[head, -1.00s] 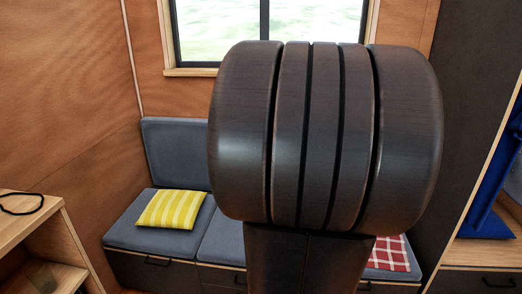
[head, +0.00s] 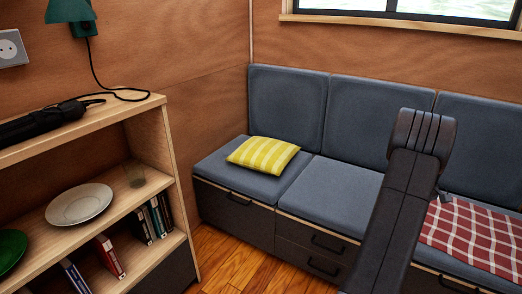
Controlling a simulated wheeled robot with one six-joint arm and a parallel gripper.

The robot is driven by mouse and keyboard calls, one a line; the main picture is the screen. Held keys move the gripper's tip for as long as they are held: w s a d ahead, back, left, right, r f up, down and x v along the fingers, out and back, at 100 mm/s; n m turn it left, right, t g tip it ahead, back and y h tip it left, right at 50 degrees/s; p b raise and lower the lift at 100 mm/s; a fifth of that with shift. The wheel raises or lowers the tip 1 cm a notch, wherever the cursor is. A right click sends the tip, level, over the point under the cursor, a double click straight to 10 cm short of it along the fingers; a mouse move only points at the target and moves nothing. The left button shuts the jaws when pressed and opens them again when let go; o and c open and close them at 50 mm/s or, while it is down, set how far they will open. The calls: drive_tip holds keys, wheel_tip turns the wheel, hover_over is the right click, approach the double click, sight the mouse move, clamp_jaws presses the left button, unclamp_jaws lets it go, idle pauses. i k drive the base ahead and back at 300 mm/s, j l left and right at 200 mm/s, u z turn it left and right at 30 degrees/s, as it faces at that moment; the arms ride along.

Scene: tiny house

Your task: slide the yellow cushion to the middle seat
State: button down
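The yellow and white striped cushion (head: 263,155) lies flat on the left seat (head: 215,172) of a grey bench, near the seat's right edge. The middle seat (head: 332,194) is bare, though my arm passes in front of its right side. The right seat carries a red and white checked cloth (head: 468,232). My dark arm rises from the lower middle in front of the bench, with a rounded joint at its top. My gripper is not visible, and nothing is seen touching the cushion.
Drawers with handles (head: 325,243) are under the seats. Wooden floor (head: 228,262) shows between shelf and bench.

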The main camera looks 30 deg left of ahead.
sight(266, 155)
drive_tip(key=i+j+u, duration=0.2)
drive_tip(key=u, duration=0.25)
drive_tip(key=i+j+u, duration=0.2)
drive_tip(key=u, duration=0.3)
drive_tip(key=i+u, duration=0.3)
drive_tip(key=u, duration=0.15)
drive_tip(key=i+u, duration=0.15)
drive_tip(key=i, duration=0.85)
